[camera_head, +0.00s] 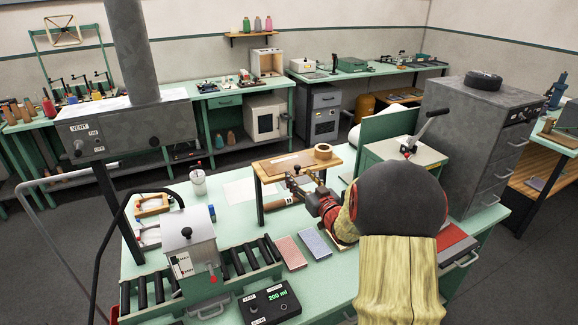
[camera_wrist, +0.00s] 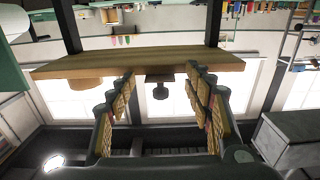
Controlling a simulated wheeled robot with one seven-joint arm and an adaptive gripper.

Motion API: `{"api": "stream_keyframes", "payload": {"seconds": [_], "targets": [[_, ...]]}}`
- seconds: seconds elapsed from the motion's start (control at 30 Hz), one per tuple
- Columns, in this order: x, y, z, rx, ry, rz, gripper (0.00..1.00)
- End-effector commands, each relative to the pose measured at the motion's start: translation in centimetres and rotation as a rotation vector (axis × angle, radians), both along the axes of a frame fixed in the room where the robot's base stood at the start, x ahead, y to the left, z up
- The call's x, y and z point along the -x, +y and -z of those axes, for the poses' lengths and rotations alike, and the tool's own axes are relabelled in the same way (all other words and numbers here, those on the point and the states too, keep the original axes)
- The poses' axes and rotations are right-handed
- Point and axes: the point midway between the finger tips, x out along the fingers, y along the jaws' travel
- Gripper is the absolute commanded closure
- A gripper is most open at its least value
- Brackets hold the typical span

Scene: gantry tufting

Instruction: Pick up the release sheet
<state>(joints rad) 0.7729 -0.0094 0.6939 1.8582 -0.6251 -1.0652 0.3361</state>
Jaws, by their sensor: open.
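A pale thin piece (camera_head: 286,160) lies on top of the small wooden stand (camera_head: 268,167) in the head view. A larger whitish sheet (camera_head: 240,190) lies flat on the green bench left of the stand. I cannot tell which of them is the release sheet. My gripper (camera_head: 300,178) is at the stand's near edge, open. In the wrist view, which looks upside down, my gripper (camera_wrist: 164,78) has its fingers apart before the board edge (camera_wrist: 140,62). A dark knob on a square plate (camera_wrist: 160,88) shows between them. No sheet is clear there.
A tape roll (camera_head: 323,151) sits on the stand's right end. A lever press (camera_head: 405,155) stands right of the stand.

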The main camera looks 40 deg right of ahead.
Motion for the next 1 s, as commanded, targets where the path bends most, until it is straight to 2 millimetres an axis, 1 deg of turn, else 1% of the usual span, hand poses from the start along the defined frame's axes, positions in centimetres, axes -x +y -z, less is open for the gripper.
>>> {"api": "stream_keyframes", "payload": {"seconds": [0.07,0.17,0.9,1.0], "targets": [[0.03,0.00,-0.03,0.000,0.000,0.000,0.48],[0.05,-0.01,-0.03,0.000,0.000,0.000,0.54],[0.07,0.00,-0.01,0.000,0.000,0.000,0.96],[0.08,0.00,0.00,0.000,0.000,0.000,1.00]]}}
